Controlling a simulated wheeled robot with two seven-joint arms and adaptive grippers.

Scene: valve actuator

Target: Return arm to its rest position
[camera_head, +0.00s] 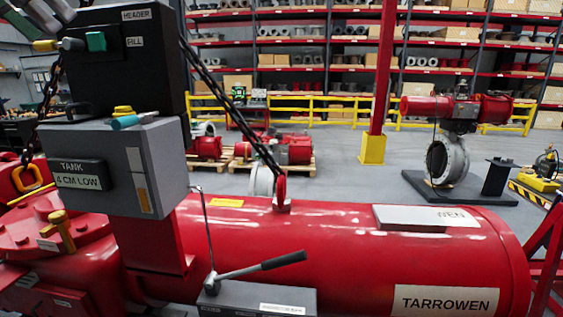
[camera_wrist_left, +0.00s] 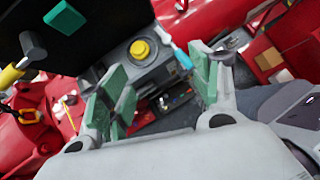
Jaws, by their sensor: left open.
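My left gripper (camera_head: 42,18) is at the upper left corner of the head view, partly cut off by the frame edge. In the left wrist view, its two fingers with green pads (camera_wrist_left: 160,88) are spread apart with nothing held between them. Beyond the fingers is a grey box with a round yellow button (camera_wrist_left: 139,49). In the head view this grey tank box (camera_head: 165,165) has a label reading "TANK 4 CM LOW". My right gripper is not in view.
A red cylinder (camera_head: 340,255) fills the foreground, with a lever (camera_head: 262,266) in front.

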